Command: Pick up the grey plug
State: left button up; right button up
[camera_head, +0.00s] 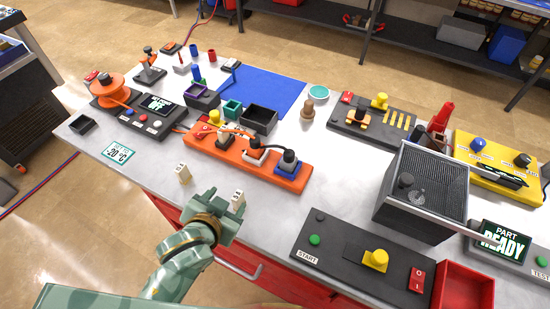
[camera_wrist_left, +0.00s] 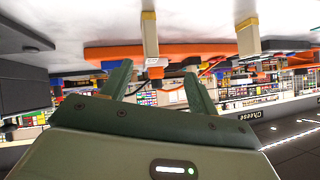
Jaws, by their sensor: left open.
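An orange power strip (camera_head: 222,152) lies on the table in the head view. A dark grey plug (camera_head: 289,157) stands in the blue socket (camera_head: 287,168) at its right end. Another dark plug (camera_head: 255,143) stands in the white-and-red socket to its left. My left gripper (camera_head: 226,203) is open, in front of the strip and apart from both plugs. In the left wrist view, which is upside down, its fingers (camera_wrist_left: 160,90) are spread with nothing clamped between them. The strip (camera_wrist_left: 230,52) shows beyond. My right gripper is not in view.
A second post (camera_head: 184,173) stands to the left. A black control panel (camera_head: 345,258) and a grey mesh-topped box (camera_head: 427,190) are on the right. Bare table lies right of the gripper.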

aim_at(292, 153)
pick_arm(q)
jog(key=w+d+r+n+t+h, duration=0.1)
jog(key=w+d+r+t+h, duration=0.25)
jog(key=d, duration=0.65)
jog(key=shift+g+h, duration=0.35)
jog(key=shift+g, duration=0.4)
jog(key=b+x, duration=0.1)
jog(key=x, duration=0.3)
jog(key=b+x, duration=0.1)
jog(key=x, duration=0.3)
jog(key=shift+w+a+r, duration=0.1)
jog(key=shift+w, duration=0.35)
jog(key=x, duration=0.2)
jog(key=b+x, duration=0.1)
jog(key=x, duration=0.1)
jog(key=b+x, duration=0.1)
jog(key=x, duration=0.1)
jog(key=shift+w+a, duration=0.1)
jog(key=shift+a, duration=0.15)
jog(key=c, duration=1)
jog(key=shift+c, duration=0.5)
